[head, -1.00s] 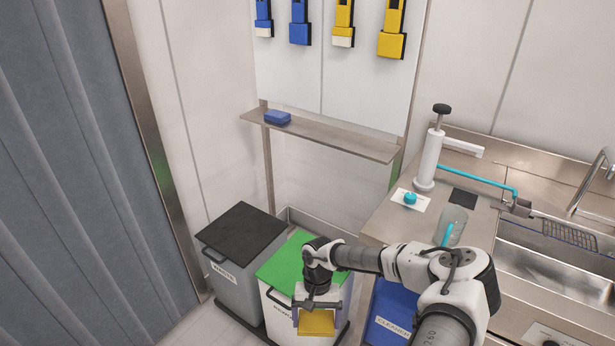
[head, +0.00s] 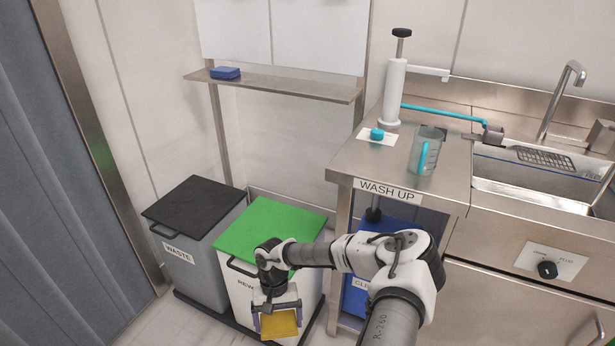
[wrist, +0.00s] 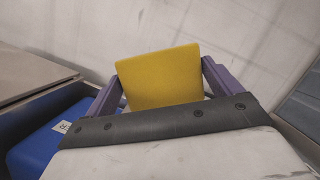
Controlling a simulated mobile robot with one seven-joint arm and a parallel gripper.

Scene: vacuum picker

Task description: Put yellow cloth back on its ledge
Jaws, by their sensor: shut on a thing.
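The yellow cloth (head: 281,323) is a flat folded square held at the end of my gripper (head: 279,312), low in front of the green-lidded bin. In the wrist view the yellow cloth (wrist: 160,77) sits between the two purple fingers of my gripper (wrist: 162,85), which is shut on it. The steel ledge (head: 290,86) runs along the back wall, well above and behind the gripper. A blue cloth or sponge (head: 226,73) lies at its left end. The middle and right of the ledge are bare.
A black-lidded waste bin (head: 192,205) and a green-lidded bin (head: 265,232) stand below the ledge. The wash-up counter (head: 352,160) to the right carries a white pump (head: 395,90) and a clear jug (head: 425,150). A blue bin (head: 357,290) sits under it.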

